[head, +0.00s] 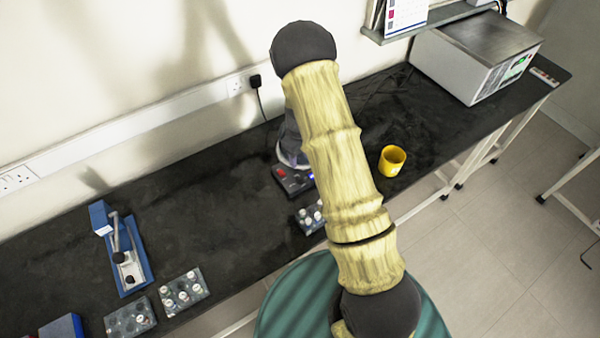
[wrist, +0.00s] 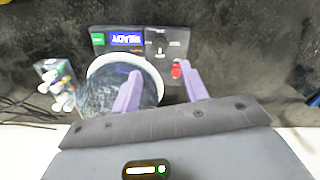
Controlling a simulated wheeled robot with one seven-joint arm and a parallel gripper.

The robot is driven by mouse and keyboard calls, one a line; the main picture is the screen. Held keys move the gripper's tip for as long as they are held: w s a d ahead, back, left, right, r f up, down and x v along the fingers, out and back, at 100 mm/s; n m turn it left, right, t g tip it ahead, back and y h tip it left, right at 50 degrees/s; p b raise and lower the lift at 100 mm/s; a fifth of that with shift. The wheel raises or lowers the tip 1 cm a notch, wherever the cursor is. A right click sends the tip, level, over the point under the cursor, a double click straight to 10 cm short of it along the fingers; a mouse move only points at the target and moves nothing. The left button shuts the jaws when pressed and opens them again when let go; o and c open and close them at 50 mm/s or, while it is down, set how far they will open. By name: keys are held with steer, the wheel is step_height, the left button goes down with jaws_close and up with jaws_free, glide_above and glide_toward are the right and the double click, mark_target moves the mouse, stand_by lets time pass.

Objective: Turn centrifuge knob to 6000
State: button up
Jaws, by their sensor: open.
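The centrifuge (head: 290,181) stands on the black bench in the head view, mostly hidden behind my arm. In the wrist view its round bowl or lid (wrist: 100,95) sits below a dark panel (wrist: 115,52) with a green button and a blue display reading READY. The dark knob (wrist: 160,46) is on the panel's right part, with small labels around it too blurred to read. A red button (wrist: 178,69) is below it to the right. My gripper (wrist: 158,69) is open over the centrifuge. Its purple fingertips lie just below the knob in the picture, with nothing between them.
A tube rack (wrist: 57,82) is beside the centrifuge; it also shows in the head view (head: 306,222). A yellow cup (head: 392,161) stands right of my arm. A blue device (head: 122,252) and more racks (head: 183,292) are left; a large white instrument (head: 475,55) is far right.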

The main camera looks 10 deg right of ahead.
mark_target(300, 177)
step_height(300, 177, down, 11)
steer(key=p, duration=0.2)
steer(key=shift+r+p, duration=0.2)
steer(key=shift+p, duration=0.2)
jaws_close()
